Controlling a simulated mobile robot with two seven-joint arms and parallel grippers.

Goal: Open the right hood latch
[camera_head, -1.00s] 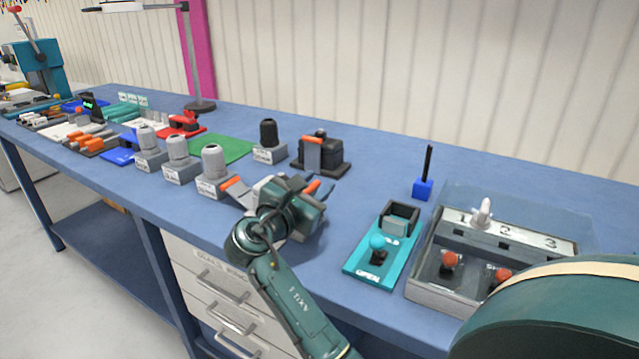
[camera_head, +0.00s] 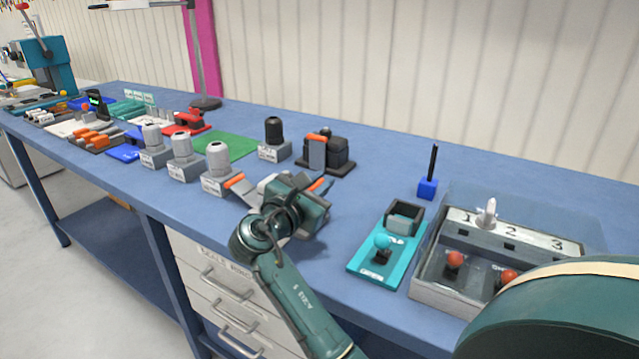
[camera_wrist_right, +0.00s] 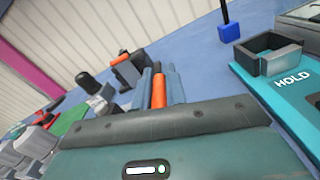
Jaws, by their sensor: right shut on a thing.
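A grey hooded connector (camera_head: 268,184) stands near the bench's front edge, largely hidden behind my right gripper (camera_head: 319,184). Its left latch (camera_head: 234,181) has an orange tip and sticks out to the left. The right latch (camera_head: 316,186) also has an orange tip and shows at the gripper's fingertips. In the right wrist view the orange latch end (camera_wrist_right: 160,91) sits between the two grey-blue fingers, which are shut on it. The gripper's body hides the lower part of the latch there. My left gripper is not in view.
A black connector (camera_head: 338,150) with an orange-tipped lever stands behind. Several grey glands (camera_head: 218,158) on blocks stand to the left. A teal fixture (camera_head: 366,267) and a clear-covered switch box (camera_head: 447,291) are to the right. Bare bench lies between the black connector and the blue stand (camera_head: 428,188).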

